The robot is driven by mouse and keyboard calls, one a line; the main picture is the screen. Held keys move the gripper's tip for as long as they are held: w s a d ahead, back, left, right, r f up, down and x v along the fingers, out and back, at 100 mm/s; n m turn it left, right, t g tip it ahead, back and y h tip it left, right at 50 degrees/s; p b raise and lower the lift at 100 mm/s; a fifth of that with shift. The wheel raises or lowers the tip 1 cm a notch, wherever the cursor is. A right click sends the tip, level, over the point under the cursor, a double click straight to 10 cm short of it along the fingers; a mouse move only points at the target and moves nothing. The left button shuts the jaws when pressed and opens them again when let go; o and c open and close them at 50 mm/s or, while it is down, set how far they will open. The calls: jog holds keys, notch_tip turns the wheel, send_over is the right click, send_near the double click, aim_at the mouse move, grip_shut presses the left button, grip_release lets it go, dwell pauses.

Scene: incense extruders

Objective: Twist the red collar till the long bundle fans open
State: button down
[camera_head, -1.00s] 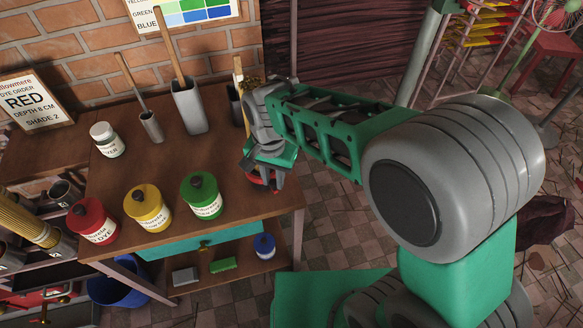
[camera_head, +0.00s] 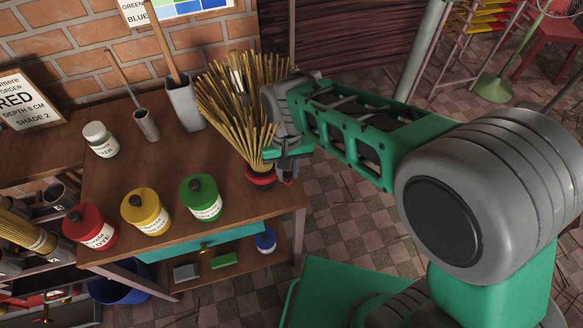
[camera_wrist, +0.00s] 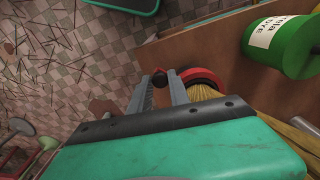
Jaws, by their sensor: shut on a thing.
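The long bundle (camera_head: 225,100) of tan sticks stands at the right end of the wooden table in the head view, spread wide at the top and narrow at its base. The red collar (camera_head: 259,179) sits around its foot. The collar also shows in the wrist view (camera_wrist: 205,77), with some sticks (camera_wrist: 206,92) inside it. My gripper (camera_head: 285,177) is low at the collar's right side. In the wrist view its fingers (camera_wrist: 162,82) are shut on a small dark-and-red knob (camera_wrist: 161,73) beside the collar. The exact contact is partly hidden.
Red (camera_head: 90,226), yellow (camera_head: 146,212) and green (camera_head: 201,198) dye jars line the table's front edge (camera_head: 190,241). A white jar (camera_head: 100,140) and grey holders (camera_head: 184,104) stand behind. Open floor lies to the right.

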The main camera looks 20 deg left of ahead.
aim_at(287, 175)
jog(key=shift+a+r, duration=0.1)
jog(key=c, duration=1.2)
grip_release()
notch_tip(287, 175, up, 8)
jog(key=shift+f, duration=0.15)
